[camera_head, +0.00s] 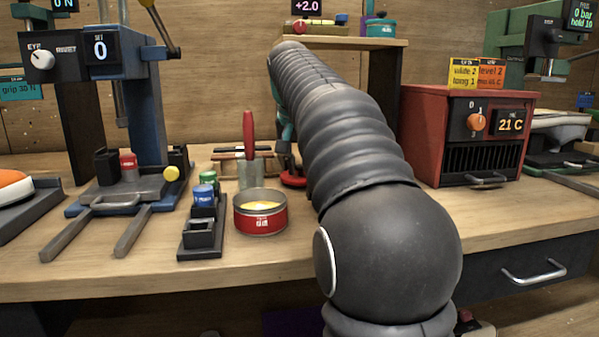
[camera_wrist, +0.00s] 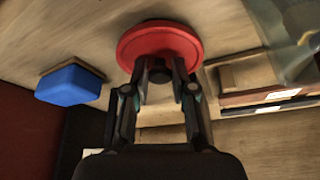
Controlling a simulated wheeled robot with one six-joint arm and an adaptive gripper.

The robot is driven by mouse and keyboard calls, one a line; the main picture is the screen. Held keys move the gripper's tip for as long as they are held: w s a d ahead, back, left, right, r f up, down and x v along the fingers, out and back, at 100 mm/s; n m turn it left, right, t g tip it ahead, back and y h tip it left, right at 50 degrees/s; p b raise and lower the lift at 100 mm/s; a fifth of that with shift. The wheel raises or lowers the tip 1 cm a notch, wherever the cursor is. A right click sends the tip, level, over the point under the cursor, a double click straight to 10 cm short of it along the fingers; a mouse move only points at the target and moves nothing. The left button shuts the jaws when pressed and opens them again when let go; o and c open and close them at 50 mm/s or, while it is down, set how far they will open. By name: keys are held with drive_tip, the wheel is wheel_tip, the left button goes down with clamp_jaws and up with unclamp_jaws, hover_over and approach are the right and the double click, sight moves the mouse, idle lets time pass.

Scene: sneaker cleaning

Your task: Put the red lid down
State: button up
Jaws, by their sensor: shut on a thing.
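The red lid (camera_wrist: 165,40) is a round disc with a dark knob (camera_wrist: 158,73). In the wrist view my gripper (camera_wrist: 160,78) is shut on that knob, with a finger on each side. In the head view the lid (camera_head: 293,180) shows only in part, behind the red tin and to its right. My arm hides its right side and most of my gripper there. Whether the lid touches the bench I cannot tell. The red tin (camera_head: 260,222) stands open on the bench, with yellow stuff inside.
A glass jar with a red-handled tool (camera_head: 249,150) stands behind the tin. A dark rack (camera_head: 202,238) with blue and green pots is left of it. A blue block (camera_wrist: 68,84) shows in the wrist view. The red heater box (camera_head: 425,140) stands at the right.

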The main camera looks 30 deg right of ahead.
drive_tip(key=shift+f, duration=0.4)
drive_tip(key=shift+f, duration=0.1)
drive_tip(key=o, duration=0.9)
drive_tip(key=shift+o, duration=0.2)
drive_tip(key=shift+r, duration=0.35)
drive_tip(key=p+v, duration=0.3)
drive_tip(key=v, duration=0.8)
drive_tip(key=shift+s+r, duration=0.2)
drive_tip(key=shift+a, duration=0.15)
